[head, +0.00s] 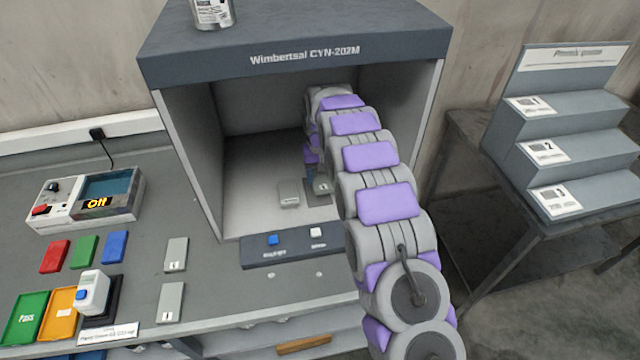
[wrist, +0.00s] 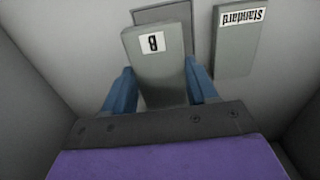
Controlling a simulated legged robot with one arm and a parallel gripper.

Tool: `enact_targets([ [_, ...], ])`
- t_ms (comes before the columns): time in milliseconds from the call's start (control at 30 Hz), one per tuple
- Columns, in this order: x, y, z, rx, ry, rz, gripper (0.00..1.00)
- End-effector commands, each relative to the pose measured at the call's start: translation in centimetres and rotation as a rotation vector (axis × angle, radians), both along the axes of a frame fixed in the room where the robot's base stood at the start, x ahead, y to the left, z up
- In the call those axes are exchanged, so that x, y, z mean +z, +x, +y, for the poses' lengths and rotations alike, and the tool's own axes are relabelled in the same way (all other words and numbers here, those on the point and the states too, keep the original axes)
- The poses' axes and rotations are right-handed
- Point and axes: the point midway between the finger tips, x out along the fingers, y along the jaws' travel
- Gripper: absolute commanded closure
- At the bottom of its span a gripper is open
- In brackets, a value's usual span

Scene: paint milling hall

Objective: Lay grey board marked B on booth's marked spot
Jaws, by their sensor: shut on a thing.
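The grey board marked B (wrist: 151,75) is held between the blue fingers of my gripper (wrist: 160,88) in the wrist view. In the head view the board (head: 322,187) shows inside the booth (head: 262,165), just right of another grey board. A darker grey rectangle (wrist: 178,10), which looks like the marked spot, lies partly hidden behind board B. The board overlaps it but is offset toward my gripper. Whether the board touches the floor, I cannot tell. In the head view my arm hides most of the gripper.
A grey board labelled Standard (wrist: 233,52) lies right of the dark rectangle, close by. The booth's side walls (head: 190,150) and top (head: 290,50) enclose my arm. A button strip (head: 292,246) runs along the booth front. Two grey boards (head: 174,254) lie on the bench outside, left.

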Motion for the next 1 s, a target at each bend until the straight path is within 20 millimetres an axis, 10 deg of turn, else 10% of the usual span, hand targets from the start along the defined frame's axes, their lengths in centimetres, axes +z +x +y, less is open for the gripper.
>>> enact_targets([
  [667,-3.7,0.0,-0.2,0.002,0.002,0.006,0.78],
  [700,-3.8,0.0,-0.1,0.002,0.001,0.004,0.40],
  [1000,-3.8,0.0,0.4,0.003,-0.003,0.003,0.17],
])
